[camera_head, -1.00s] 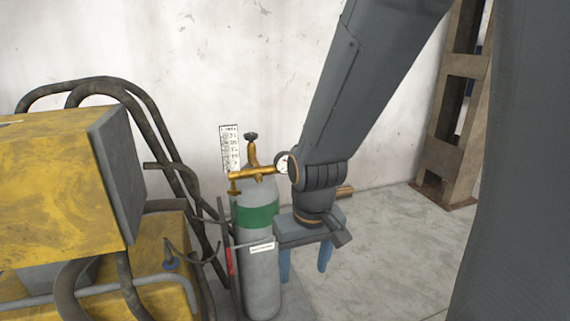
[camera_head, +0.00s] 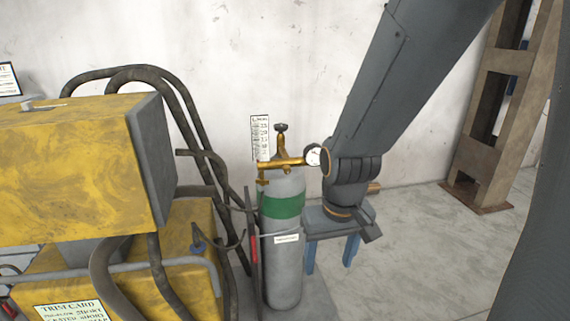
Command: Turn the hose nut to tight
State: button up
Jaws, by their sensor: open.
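The grey gas cylinder (camera_head: 283,258) with a green band stands upright at the picture's middle. On top are a dark valve knob (camera_head: 281,127) and a brass regulator (camera_head: 285,163) with a round white gauge (camera_head: 313,156). A small brass fitting (camera_head: 262,179) hangs at the regulator's left end, and a brass end (camera_head: 374,187) shows right of my wrist. I cannot tell which brass part is the hose nut. My gripper (camera_head: 331,256) points down just right of the cylinder, its two blue fingers apart and empty. My wrist hides what lies behind it.
A yellow machine (camera_head: 75,170) with dark hoses (camera_head: 170,85) fills the left side. A red-handled rod (camera_head: 254,250) is left of the cylinder. A rusty steel frame (camera_head: 490,130) stands right. Floor between is clear.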

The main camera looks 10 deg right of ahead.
aim_at(261, 183)
jog(key=z, duration=0.1)
jog(key=k, duration=0.45)
jog(key=z, duration=1)
jog(key=i, duration=0.8)
jog(key=u, duration=0.65)
